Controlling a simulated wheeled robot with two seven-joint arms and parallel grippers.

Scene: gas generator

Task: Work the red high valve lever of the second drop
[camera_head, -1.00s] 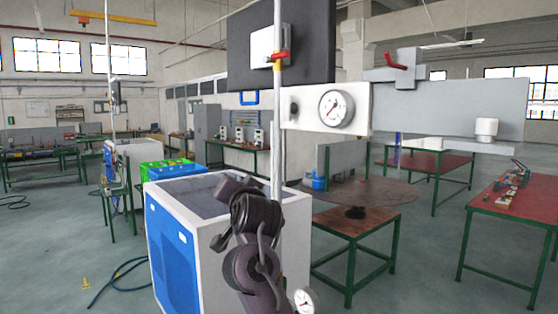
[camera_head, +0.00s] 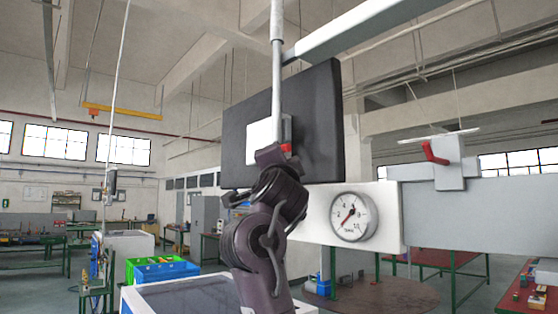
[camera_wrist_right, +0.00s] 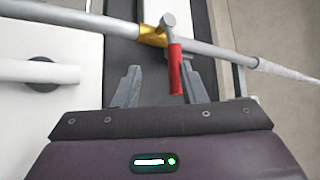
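The red valve lever (camera_wrist_right: 175,70) hangs from a yellow fitting (camera_wrist_right: 153,36) on a thin grey pipe (camera_wrist_right: 80,17). In the right wrist view my right gripper (camera_wrist_right: 160,68) is open, with its two grey fingers either side of the lever. The lever is closer to the right-hand finger, and a gap shows on the left. In the head view only a bit of the red lever (camera_head: 286,148) shows above my right wrist, in front of a black panel (camera_head: 318,110); the fingers are hidden there. My left gripper is not in view.
A white block with a round gauge (camera_head: 354,216) stands right of my arm. Another red lever (camera_head: 434,152) sits on a grey box (camera_head: 450,172) farther right. A white cabinet with a dark top (camera_head: 185,298) is below. A pale beam (camera_head: 365,30) crosses overhead.

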